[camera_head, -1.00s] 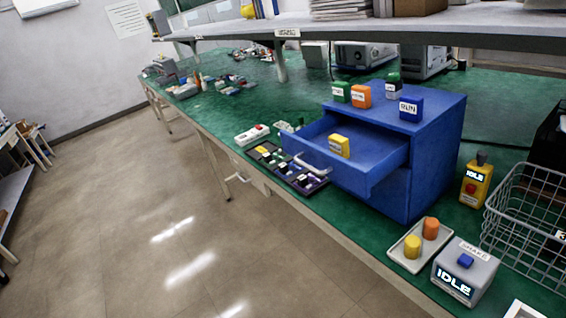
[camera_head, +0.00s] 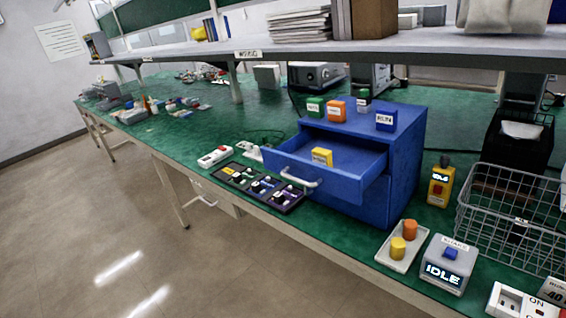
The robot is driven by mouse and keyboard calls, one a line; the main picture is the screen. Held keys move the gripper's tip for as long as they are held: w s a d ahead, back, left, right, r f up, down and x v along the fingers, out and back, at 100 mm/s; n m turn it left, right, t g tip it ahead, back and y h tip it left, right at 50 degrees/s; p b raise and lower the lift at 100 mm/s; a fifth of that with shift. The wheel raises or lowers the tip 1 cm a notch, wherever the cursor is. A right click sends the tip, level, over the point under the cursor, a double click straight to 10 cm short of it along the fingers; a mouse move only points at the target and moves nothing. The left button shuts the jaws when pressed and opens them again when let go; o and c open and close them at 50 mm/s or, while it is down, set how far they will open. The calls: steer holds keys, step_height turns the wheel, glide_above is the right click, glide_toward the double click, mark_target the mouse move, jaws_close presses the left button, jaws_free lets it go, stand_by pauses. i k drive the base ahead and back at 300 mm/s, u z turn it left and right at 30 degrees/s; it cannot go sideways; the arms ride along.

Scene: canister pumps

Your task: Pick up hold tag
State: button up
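I cannot read the word "hold" on any block. A yellow block (camera_head: 322,157) with a small white label, too small to read, sits inside the open drawer (camera_head: 352,172) of a blue cabinet (camera_head: 406,152). On the cabinet's top stand a green block (camera_head: 315,107), an orange block (camera_head: 337,111), a green and grey block (camera_head: 364,102) and a blue block (camera_head: 386,121) whose label looks like "RUN". My gripper is not in view.
A tray (camera_head: 391,261) with yellow and orange cylinders, an "IDLE" shaker box (camera_head: 445,268), a yellow "IDLE" device (camera_head: 440,186) and a wire basket (camera_head: 515,222) stand right of the cabinet. A dark module panel (camera_head: 258,188) lies left. A shelf (camera_head: 300,52) overhangs the bench. The left floor is clear.

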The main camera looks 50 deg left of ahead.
mark_target(323, 157)
steer(key=u, duration=0.15)
steer(key=i, duration=1)
